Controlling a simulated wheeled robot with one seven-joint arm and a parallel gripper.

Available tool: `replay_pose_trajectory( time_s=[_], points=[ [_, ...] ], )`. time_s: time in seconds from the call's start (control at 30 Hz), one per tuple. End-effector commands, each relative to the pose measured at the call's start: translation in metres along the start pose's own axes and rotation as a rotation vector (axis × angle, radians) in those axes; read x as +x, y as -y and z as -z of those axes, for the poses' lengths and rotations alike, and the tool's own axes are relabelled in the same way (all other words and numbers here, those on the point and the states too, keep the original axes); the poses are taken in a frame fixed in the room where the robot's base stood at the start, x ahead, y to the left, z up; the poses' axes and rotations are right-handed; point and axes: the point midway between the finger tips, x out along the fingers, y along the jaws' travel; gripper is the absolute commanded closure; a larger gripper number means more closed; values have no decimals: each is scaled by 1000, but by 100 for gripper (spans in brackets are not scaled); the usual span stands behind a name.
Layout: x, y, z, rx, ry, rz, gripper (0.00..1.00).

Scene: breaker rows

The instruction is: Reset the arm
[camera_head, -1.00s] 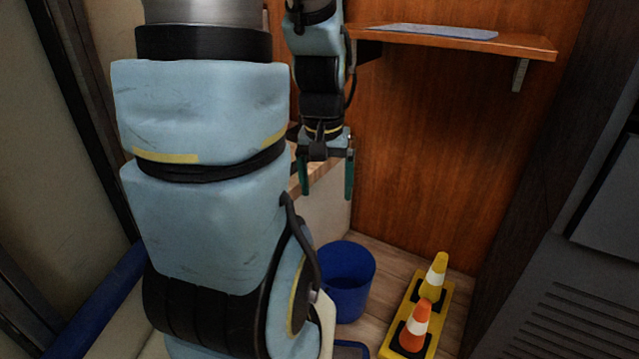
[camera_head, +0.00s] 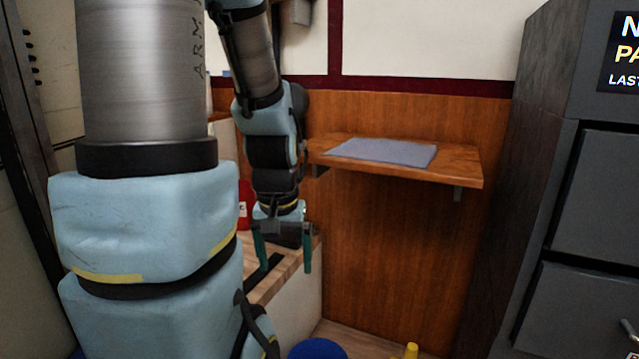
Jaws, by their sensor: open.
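My gripper (camera_head: 282,258) hangs fingers-down at the end of my light-blue arm, left of the middle of the picture. Its two teal fingers are spread apart with nothing between them. It is in front of a wooden-topped counter (camera_head: 292,274), and the picture does not show how far above or before it. My upper arm fills much of the left side and hides what lies behind it.
A wooden wall shelf (camera_head: 460,165) holds a flat grey-blue sheet (camera_head: 382,151). A dark cabinet (camera_head: 585,190) stands at the right. A red object (camera_head: 245,205) is partly hidden behind my arm. A blue bucket (camera_head: 317,349) and a yellow cone tip (camera_head: 411,351) show at the bottom edge.

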Motion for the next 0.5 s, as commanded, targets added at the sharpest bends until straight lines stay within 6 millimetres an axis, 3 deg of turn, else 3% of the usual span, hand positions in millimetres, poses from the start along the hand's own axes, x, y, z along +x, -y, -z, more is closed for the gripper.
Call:
replay_pose_trajectory(
  time_s=[0.03, 0.5],
  points=[
    [-35, 0, 5, 0, 0, 0, 11],
    [-183, -1, 26, 0, 0, 0, 11]
  ],
)
